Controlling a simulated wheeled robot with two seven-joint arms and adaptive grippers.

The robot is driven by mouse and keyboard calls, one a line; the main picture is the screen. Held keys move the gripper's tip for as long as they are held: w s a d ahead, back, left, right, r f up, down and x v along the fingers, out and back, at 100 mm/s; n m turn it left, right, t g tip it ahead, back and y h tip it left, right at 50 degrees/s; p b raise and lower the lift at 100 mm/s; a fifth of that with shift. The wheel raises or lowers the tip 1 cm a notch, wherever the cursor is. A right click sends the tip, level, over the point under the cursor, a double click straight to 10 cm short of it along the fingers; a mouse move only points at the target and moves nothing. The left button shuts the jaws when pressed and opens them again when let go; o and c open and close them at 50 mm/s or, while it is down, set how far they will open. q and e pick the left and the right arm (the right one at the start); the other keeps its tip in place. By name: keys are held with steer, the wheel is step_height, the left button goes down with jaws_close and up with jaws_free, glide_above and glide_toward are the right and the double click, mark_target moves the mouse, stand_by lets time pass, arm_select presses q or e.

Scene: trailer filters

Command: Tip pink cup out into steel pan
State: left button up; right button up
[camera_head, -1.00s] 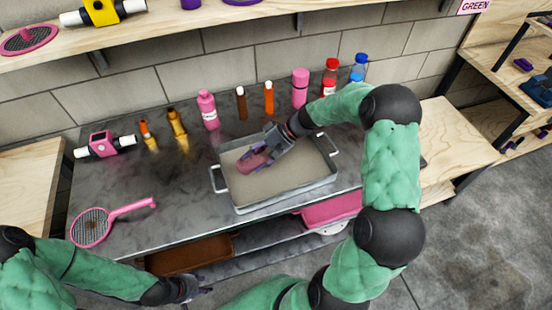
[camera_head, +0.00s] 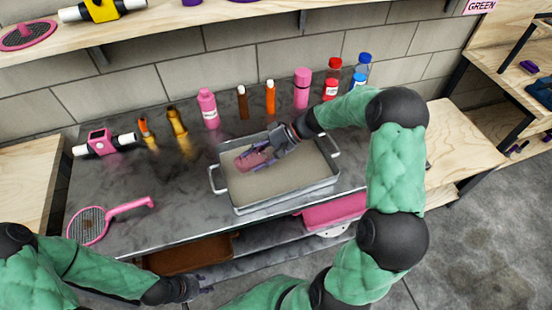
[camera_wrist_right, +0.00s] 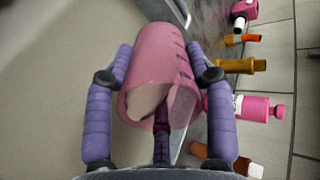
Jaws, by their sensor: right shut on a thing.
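The pink cup (camera_head: 250,159) is held by my right gripper (camera_head: 265,153) over the steel pan (camera_head: 241,209), lying tilted on its side. In the right wrist view the pink cup (camera_wrist_right: 158,60) sits between the purple fingers of the right gripper (camera_wrist_right: 160,85), and something pale shows inside its near opening. The steel pan stands on the dark counter, and its floor looks covered by an even beige layer. Whether anything is falling from the cup cannot be told. My left gripper (camera_head: 190,288) is low at the front left, away from the pan, and its fingers are too small to judge.
Behind the pan stand a pink bottle (camera_head: 208,110), brown and orange tubes, a pink flask (camera_head: 302,88) and red and blue bottles. A pink strainer (camera_head: 90,225) lies at the front left of the counter (camera_head: 140,190). A pink tub (camera_head: 330,212) is on the shelf below.

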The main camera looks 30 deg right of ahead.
arm_select(q)
steer(key=shift+w+d+f+b, duration=0.3)
steer(key=shift+d+f+b, duration=0.2)
steer(key=shift+f+b, duration=0.05)
steer(key=shift+w+d+f+b, duration=0.25)
steer(key=shift+d+f+b, duration=0.2)
steer(key=shift+f+b, duration=0.1)
arm_select(e)
steer(key=shift+d+r+t+y, duration=0.1)
steer(key=shift+r+t+y, duration=0.15)
steer(key=shift+y, duration=0.35)
steer(key=shift+d+r+t+y, duration=0.1)
steer(key=shift+r+t+y, duration=0.1)
steer(key=shift+y, duration=0.4)
